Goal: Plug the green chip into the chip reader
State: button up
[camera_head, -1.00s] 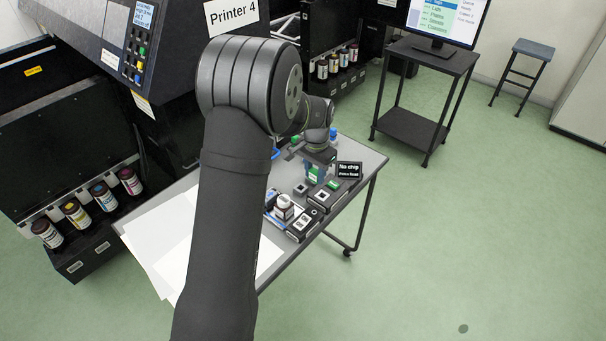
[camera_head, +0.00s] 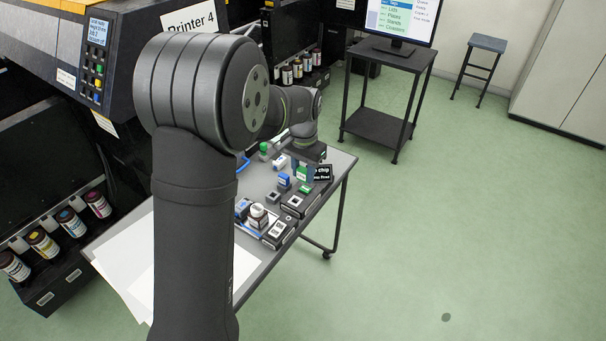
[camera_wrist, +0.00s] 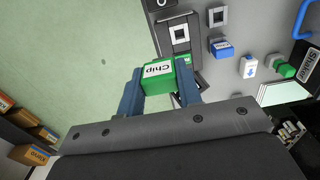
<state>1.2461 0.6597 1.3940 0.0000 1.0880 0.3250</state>
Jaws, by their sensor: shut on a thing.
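My gripper (camera_wrist: 160,95) is shut on the green chip (camera_wrist: 155,76), with one blue finger on each side. The chip's white label reads "Chip". In the head view the chip (camera_head: 302,174) hangs above the table near the small display (camera_head: 322,173), whose text is partly hidden. The chip reader (camera_wrist: 180,34) is a dark box with a square socket in a light frame. It also shows in the head view (camera_head: 297,204), nearer the camera than the chip. The chip is apart from the socket. A green part (camera_wrist: 184,60) of the reader is partly hidden behind the chip.
A blue block (camera_head: 284,181) and a grey socket block (camera_head: 273,197) stand left of the reader. A green-capped item (camera_head: 264,150) stands farther back. The table's right edge is close.

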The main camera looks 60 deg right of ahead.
jog(key=shift+r, duration=0.1)
jog(key=shift+w+d+f, duration=0.2)
jog(key=shift+w+f, duration=0.4)
jog(key=shift+f, duration=1.2)
jog(key=shift+w+d+f, duration=0.15)
jog(key=shift+w+f, duration=0.5)
jog(key=shift+f, duration=1.2)
jog(key=shift+w+d+f, duration=0.2)
jog(key=shift+w+f, duration=0.4)
jog(key=shift+f, duration=1.2)
jog(key=shift+f, duration=0.7)
jog(key=o, duration=1)
jog(key=shift+o, duration=0.6)
jog(key=o, duration=0.3)
jog(key=shift+o, duration=0.2)
